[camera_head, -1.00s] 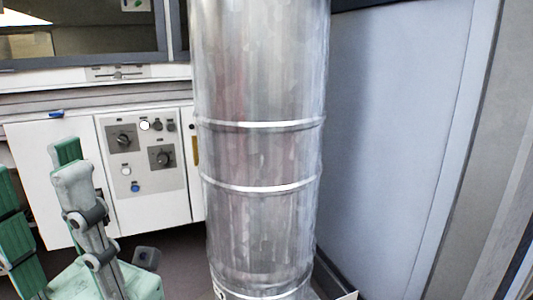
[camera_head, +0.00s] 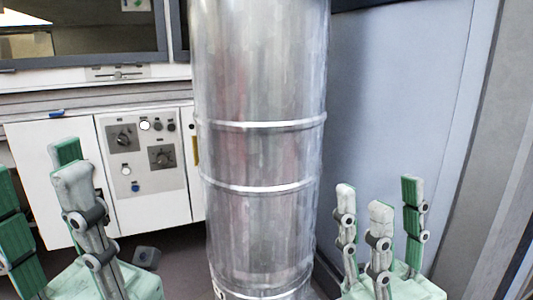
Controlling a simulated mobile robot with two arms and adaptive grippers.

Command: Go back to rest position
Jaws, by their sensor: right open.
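My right gripper (camera_head: 385,195) stands at the lower right with its grey and green fingers pointing up and spread apart, open and empty. My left gripper (camera_head: 37,168) is at the lower left, cut by the picture edge. Its fingers also point up and stand apart, with nothing seen between them. A tall shiny metal cylinder (camera_head: 262,155) with raised bands stands between the two grippers. I see no contact between either gripper and the cylinder.
A white cabinet with a control panel (camera_head: 141,155) of knobs and buttons is behind my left gripper. Dark windows (camera_head: 85,40) are above it. A pale blue-grey wall panel (camera_head: 390,90) is behind my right gripper. A small dark object (camera_head: 146,257) lies on the floor.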

